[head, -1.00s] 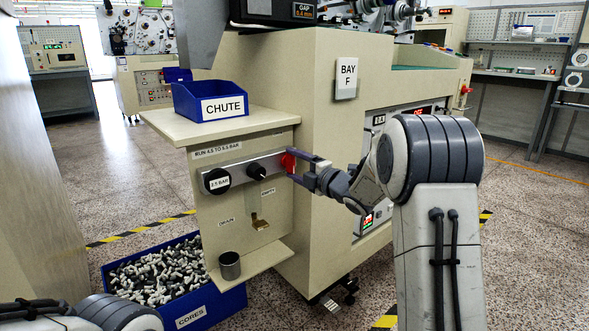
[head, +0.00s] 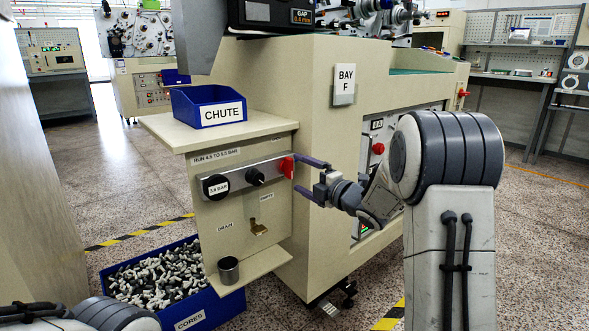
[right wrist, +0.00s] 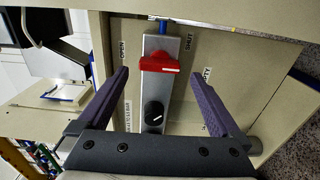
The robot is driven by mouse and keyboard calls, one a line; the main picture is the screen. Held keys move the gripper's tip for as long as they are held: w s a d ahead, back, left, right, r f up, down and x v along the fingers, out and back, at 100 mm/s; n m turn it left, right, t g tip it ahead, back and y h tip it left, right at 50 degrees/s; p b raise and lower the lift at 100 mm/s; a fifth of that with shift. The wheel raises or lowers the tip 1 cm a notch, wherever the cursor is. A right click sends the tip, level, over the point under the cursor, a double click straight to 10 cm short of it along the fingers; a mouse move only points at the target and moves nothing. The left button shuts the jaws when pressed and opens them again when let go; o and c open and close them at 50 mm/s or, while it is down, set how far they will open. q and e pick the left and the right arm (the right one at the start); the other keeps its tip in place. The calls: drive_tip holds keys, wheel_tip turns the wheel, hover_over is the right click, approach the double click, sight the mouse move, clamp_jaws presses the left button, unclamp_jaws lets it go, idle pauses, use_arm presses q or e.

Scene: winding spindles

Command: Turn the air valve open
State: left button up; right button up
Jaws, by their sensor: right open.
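The red air valve handle (head: 287,166) is at the right end of the grey metal strip (head: 232,177) on the bay's side panel. In the right wrist view the handle (right wrist: 160,63) lies crosswise on the strip, between the labels OPEN (right wrist: 123,50) on the left and SHUT (right wrist: 189,42) on the right. My right gripper (head: 298,176) is open and empty, just off the handle on its right in the head view. In the right wrist view its fingers (right wrist: 157,78) stand wide on both sides of the handle, not touching it. My left gripper is out of view.
A black knob (head: 255,176) and a round pressure gauge (head: 215,185) sit on the same strip. Above is a shelf (head: 165,128) with a blue CHUTE bin (head: 207,104). Below are a metal cup (head: 229,270) on a ledge and a blue CORES crate (head: 225,307).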

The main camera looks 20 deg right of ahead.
drive_tip(key=p+v, duration=0.1)
drive_tip(key=v, duration=0.5)
drive_tip(key=shift+s, duration=0.3)
drive_tip(key=shift+d, duration=0.1)
